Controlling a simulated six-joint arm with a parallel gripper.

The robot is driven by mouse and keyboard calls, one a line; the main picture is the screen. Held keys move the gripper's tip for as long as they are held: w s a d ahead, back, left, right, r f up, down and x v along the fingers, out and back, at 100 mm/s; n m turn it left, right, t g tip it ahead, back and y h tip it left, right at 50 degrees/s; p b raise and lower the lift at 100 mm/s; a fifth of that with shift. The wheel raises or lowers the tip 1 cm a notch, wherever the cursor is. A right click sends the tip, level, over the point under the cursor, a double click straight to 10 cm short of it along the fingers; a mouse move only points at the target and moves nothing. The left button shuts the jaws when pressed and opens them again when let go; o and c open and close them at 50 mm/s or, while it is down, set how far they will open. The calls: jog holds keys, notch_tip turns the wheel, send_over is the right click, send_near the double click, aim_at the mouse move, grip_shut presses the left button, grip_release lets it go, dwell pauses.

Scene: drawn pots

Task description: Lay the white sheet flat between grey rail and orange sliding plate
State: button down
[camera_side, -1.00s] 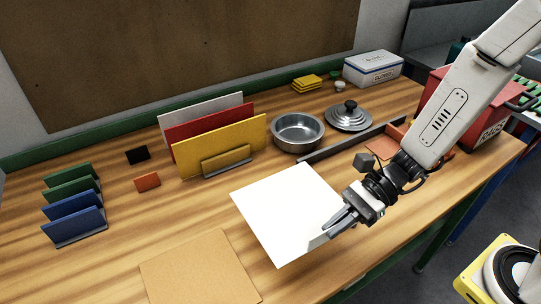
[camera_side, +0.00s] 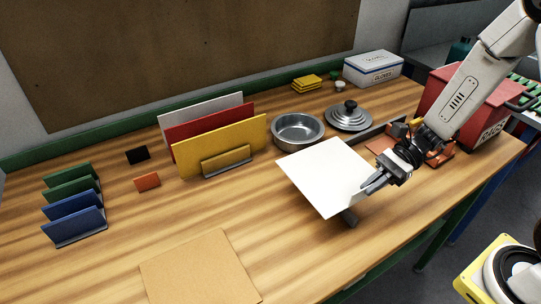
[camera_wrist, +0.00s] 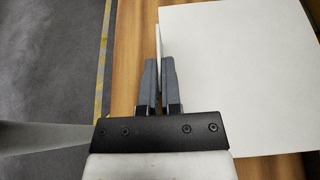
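The white sheet (camera_side: 328,176) is in the air above the table, tilted, left of my gripper in the side view. My gripper (camera_side: 372,187) is shut on its right edge. In the wrist view the sheet (camera_wrist: 240,75) spreads to the right, with its edge between the two close fingers (camera_wrist: 160,85). The dark grey rail (camera_side: 385,131) lies behind the sheet, which hides its left part. Orange pieces, which seem to be the sliding plate (camera_side: 378,145), show just right of the sheet, partly hidden by my wrist.
A steel pot (camera_side: 298,131) and a lid (camera_side: 348,116) stand behind the sheet. A rack of coloured boards (camera_side: 220,140) is at left. A red bin (camera_side: 480,105) stands at right. The front table is mostly clear.

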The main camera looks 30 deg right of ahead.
jog(key=d, duration=0.4)
jog(key=s+d+f, duration=0.1)
jog(key=d, duration=0.3)
jog(key=s+d+f, duration=0.1)
jog(key=d, duration=0.2)
jog(key=shift+s+d, duration=0.1)
jog(key=shift+d, duration=0.3)
jog(key=shift+s+d, duration=0.2)
jog(key=shift+d, duration=0.25)
jog(key=shift+f, duration=0.3)
jog(key=shift+f, duration=2.15)
jog(key=shift+f, duration=0.45)
jog(key=c, duration=0.7)
grip_release()
jog(key=shift+c, duration=0.2)
